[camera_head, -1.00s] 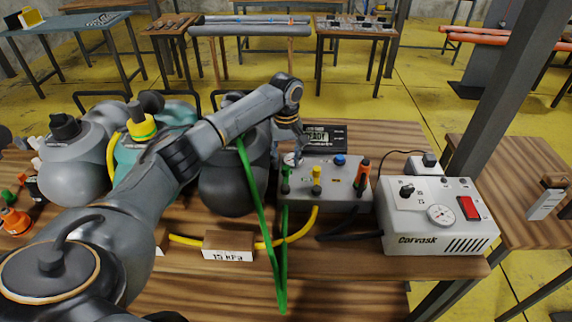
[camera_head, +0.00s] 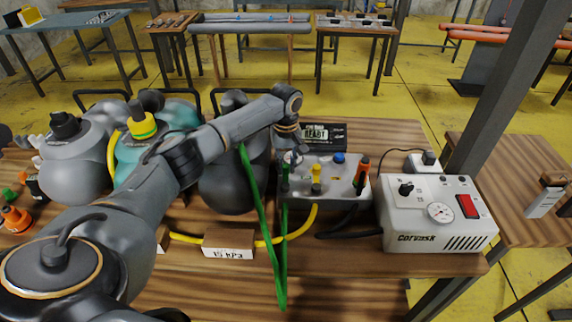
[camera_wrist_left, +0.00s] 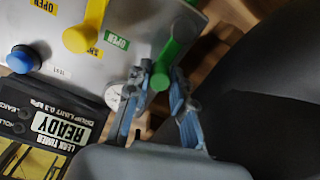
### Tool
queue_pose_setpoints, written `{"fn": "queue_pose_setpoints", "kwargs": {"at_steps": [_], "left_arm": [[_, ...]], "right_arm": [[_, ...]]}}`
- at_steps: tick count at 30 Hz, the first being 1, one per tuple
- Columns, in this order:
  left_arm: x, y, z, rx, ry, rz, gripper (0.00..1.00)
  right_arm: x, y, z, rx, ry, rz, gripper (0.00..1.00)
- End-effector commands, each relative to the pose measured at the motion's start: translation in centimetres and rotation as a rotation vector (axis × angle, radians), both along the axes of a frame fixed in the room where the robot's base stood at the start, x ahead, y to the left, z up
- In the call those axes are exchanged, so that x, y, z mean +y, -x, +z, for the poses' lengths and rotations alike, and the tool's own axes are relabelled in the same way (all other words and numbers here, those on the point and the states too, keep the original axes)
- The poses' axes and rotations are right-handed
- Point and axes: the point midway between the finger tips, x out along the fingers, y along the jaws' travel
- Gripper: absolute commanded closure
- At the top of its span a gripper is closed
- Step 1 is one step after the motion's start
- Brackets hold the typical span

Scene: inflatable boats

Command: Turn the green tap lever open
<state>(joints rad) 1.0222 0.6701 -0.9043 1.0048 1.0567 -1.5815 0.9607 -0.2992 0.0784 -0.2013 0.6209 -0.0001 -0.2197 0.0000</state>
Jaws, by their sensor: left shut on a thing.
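The green tap lever (camera_wrist_left: 170,58) stands up from the grey manifold box (camera_head: 331,192), beside a green "OPEN" label (camera_wrist_left: 116,41). In the head view, the lever (camera_head: 285,178) is near the box's left end, with a green hose below it. My left gripper (camera_wrist_left: 160,84) has its blue-grey fingers around the lever's end and is shut on it. In the head view, my left gripper (camera_head: 291,157) is partly hidden by its own wrist. My right gripper is not in view.
A yellow lever (camera_head: 316,176), an orange lever (camera_head: 361,178) and a blue knob (camera_head: 339,158) share the box. A white pump unit (camera_head: 437,222) stands right; a dark grey rounded body (camera_head: 228,185) is close left.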

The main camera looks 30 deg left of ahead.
Motion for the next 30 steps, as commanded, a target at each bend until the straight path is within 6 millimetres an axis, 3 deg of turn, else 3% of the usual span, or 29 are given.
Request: {"fn": "queue_pose_setpoints", "kwargs": {"at_steps": [11,30], "left_arm": [[-0.7,-0.3,0.3,0.004,0.001,-0.129,1.00],[-3.6,-0.6,0.2,0.002,0.003,-0.707,1.00]], "right_arm": [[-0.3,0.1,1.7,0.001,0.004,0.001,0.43],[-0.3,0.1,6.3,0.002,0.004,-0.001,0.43]]}}
